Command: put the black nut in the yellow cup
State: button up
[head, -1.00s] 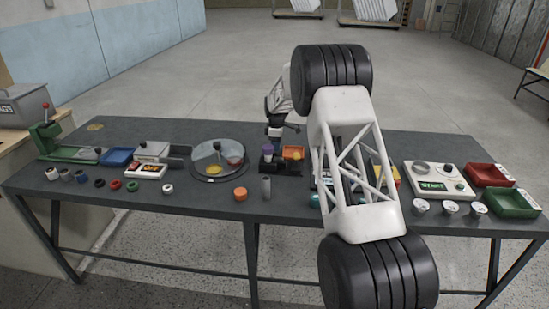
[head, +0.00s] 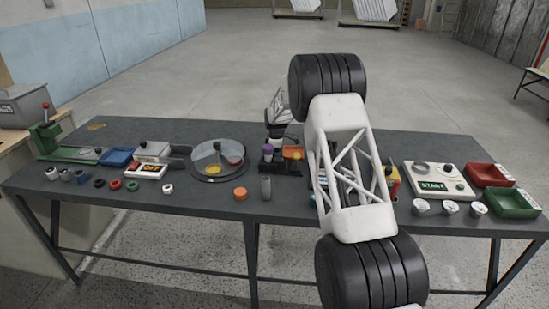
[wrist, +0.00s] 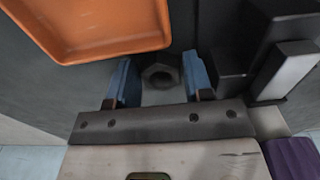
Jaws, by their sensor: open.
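In the wrist view a dark hexagonal nut (wrist: 160,76) with a round hole lies between the two blue fingertips of my gripper (wrist: 161,85). The fingers are apart, one on each side of it, and I see no clear contact. In the head view my gripper (head: 279,139) is over the middle of the table, close to the purple cup (head: 267,151) and the orange tray (head: 292,153); the nut is too small to make out there. I cannot identify a yellow cup for certain; a yellow object (head: 393,182) shows partly behind my arm.
The orange tray (wrist: 95,28) is close to my left finger in the wrist view. A black block (wrist: 228,45) stands close on the right. A round dial plate (head: 219,174) is left of my gripper on the dark table (head: 330,224). White cups (head: 450,208) stand at the right.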

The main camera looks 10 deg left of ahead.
jog(key=shift+c, duration=0.2)
jog(key=c, duration=0.6)
jog(key=shift+r, duration=0.1)
notch_tip(320, 180, up, 10)
dwell(0.5)
jog(key=shift+d, duration=0.1)
dwell(0.5)
